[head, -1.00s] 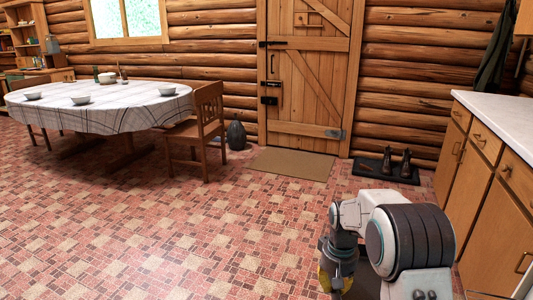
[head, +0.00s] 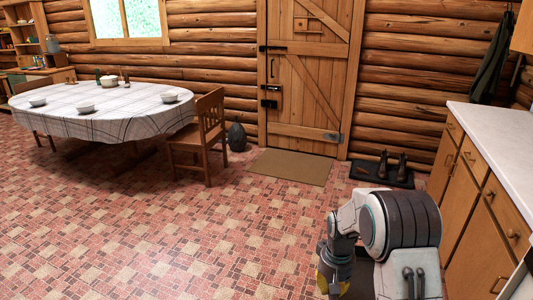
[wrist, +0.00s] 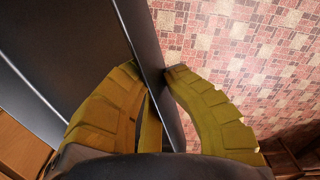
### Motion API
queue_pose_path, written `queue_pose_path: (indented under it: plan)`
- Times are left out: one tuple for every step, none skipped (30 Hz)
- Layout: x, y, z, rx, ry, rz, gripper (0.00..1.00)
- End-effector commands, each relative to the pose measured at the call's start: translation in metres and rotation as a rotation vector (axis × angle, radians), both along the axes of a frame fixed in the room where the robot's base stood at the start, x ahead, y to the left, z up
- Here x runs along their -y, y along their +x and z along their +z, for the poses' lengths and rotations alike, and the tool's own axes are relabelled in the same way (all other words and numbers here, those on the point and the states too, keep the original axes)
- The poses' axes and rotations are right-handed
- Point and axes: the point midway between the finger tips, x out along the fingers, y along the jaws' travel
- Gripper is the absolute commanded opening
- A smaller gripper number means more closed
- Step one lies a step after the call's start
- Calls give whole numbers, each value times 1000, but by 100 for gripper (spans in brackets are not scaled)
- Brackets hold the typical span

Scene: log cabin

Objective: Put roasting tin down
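The roasting tin (wrist: 70,55) is a dark grey metal thing that fills the upper left of the wrist view. The yellow fingers of my gripper (wrist: 158,78) close on its thin rim or wall, one finger on each side. The tin is held above the tiled floor, and much of it lies outside the wrist view.
A white counter (head: 497,140) over wooden cabinets (head: 469,190) runs along the right. A table with a checked cloth (head: 130,110) bears several bowls at the left, with a chair (head: 207,140) beside it. Boots stand on a dark tray (head: 365,172) near the door. Mid-floor is clear.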

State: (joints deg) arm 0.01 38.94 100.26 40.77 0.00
Motion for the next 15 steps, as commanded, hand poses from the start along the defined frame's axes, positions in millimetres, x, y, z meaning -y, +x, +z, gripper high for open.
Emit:
queue_pose_path:
  plan:
    - [0,-1,14,0,0,0,0]
    - [0,-1,17,0,0,0,0]
    - [0,-2,20,0,0,0,0]
    - [0,-2,22,0,0,0,0]
    - [0,-2,24,1,0,0,0]
    - [0,-2,27,1,0,0,0]
    - [0,-3,28,1,0,0,0]
    - [0,-3,30,0,0,0,0]
    - [0,-3,31,0,0,0,0]
    - [0,-4,32,0,0,0,0]
    - [0,-4,33,0,0,0,0]
    - [0,-4,34,0,0,0,0]
    - [0,-4,34,0,0,0,0]
    - [0,-4,35,1,0,0,0]
    - [0,-4,35,1,0,0,0]
